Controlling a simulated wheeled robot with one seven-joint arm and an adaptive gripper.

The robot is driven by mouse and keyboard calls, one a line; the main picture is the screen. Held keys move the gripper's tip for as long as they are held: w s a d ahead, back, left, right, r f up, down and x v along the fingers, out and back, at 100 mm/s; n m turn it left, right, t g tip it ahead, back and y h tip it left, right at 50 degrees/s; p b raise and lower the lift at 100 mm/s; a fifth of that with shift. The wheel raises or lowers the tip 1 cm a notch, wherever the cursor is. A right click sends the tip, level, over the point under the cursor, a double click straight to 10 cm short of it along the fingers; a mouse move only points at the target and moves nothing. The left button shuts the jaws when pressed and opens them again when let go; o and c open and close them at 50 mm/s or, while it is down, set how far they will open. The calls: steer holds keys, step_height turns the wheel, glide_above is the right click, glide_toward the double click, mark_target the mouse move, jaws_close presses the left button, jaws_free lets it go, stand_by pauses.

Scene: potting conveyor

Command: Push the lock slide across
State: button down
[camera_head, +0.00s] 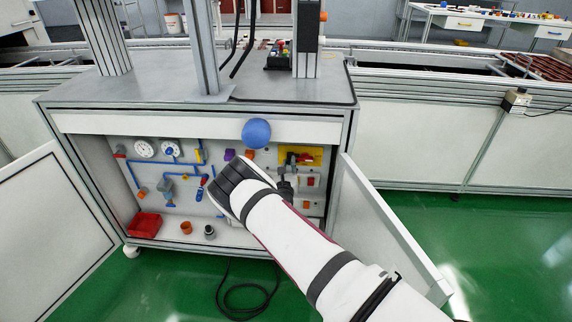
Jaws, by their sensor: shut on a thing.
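A yellow plate (315,155) with a red handle (304,158) is mounted at the upper right of the panel inside the open cabinet. The lock slide seems to be at this plate, but it is too small and too covered to make out clearly. My gripper (288,172) is dark and reaches up to the plate's lower left part. Its jaws are shut on a small part there, which looks to be the lock slide. My white arm comes in from the lower right, and its wrist hides part of the panel and the gripper.
A red bin (145,224) stands at the lower left. Open doors (392,226) flank the cabinet. A black cable (243,299) lies on the green floor.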

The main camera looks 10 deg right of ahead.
steer(key=c, duration=1.5)
jaws_free()
steer(key=shift+s+d, duration=0.1)
steer(key=shift+d, duration=0.2)
steer(key=shift+a, duration=0.1)
steer(key=v, duration=1.2)
